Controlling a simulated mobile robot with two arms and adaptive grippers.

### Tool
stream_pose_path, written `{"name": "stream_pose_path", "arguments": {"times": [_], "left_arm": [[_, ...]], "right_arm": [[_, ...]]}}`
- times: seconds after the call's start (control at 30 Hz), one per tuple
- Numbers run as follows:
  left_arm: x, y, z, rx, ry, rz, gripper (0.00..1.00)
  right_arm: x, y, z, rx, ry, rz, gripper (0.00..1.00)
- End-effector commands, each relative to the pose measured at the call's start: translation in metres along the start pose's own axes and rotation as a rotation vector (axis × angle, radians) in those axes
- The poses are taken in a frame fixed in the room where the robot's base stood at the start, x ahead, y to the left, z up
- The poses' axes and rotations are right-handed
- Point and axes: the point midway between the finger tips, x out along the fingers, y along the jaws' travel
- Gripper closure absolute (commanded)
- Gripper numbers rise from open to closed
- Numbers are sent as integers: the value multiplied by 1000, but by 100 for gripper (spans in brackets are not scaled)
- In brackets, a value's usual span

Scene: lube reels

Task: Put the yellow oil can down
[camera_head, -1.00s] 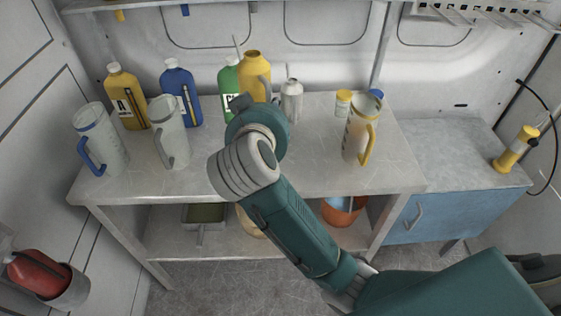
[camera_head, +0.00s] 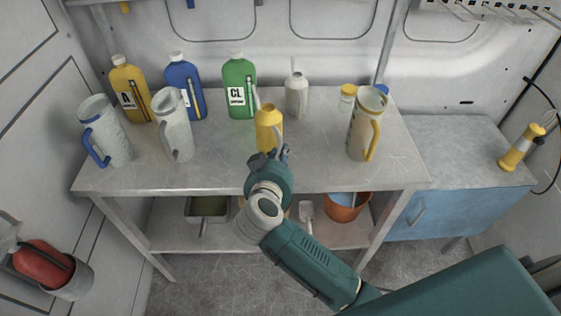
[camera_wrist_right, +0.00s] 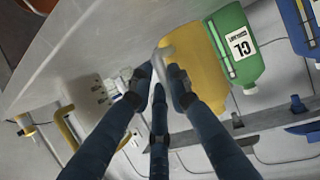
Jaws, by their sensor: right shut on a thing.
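The yellow oil can (camera_head: 268,132) is upright over the middle of the workbench (camera_head: 225,160), toward its front. My right gripper (camera_head: 270,156) is shut on the can's lower part from the front. In the right wrist view the can (camera_wrist_right: 193,62) lies at the fingers (camera_wrist_right: 160,78), and its handle is partly hidden. I cannot tell whether the can's base touches the bench top. My left gripper is in neither view.
Green (camera_head: 239,84), blue (camera_head: 183,84) and yellow (camera_head: 130,86) bottles stand along the back. Two pale jugs (camera_head: 106,130) (camera_head: 173,124) are left, a yellow-handled jug (camera_head: 362,124) right. A grey can (camera_head: 296,94) stands behind. Bench is clear around the held can.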

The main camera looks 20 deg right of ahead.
Motion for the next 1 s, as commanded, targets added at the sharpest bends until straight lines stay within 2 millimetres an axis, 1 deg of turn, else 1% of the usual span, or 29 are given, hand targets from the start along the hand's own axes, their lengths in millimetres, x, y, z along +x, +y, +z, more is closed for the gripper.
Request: {"name": "stream_pose_path", "arguments": {"times": [0.03, 0.1, 0.2, 0.6, 0.63, 0.7, 1.0], "left_arm": [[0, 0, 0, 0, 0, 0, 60], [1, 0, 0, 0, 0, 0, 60], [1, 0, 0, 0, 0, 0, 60], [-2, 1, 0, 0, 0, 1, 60], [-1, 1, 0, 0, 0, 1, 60], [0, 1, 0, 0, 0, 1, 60], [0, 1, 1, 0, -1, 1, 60]], "right_arm": [[4, 0, 8, -5, 1, 1, 100], [8, 1, 17, -4, 1, 2, 100], [11, 0, 24, -3, 3, 1, 100], [12, 0, 28, 0, 2, 1, 100], [12, 0, 29, -1, -1, 1, 77], [12, 0, 29, -1, -1, 1, 64], [12, 0, 28, 0, 0, 1, 64]]}}
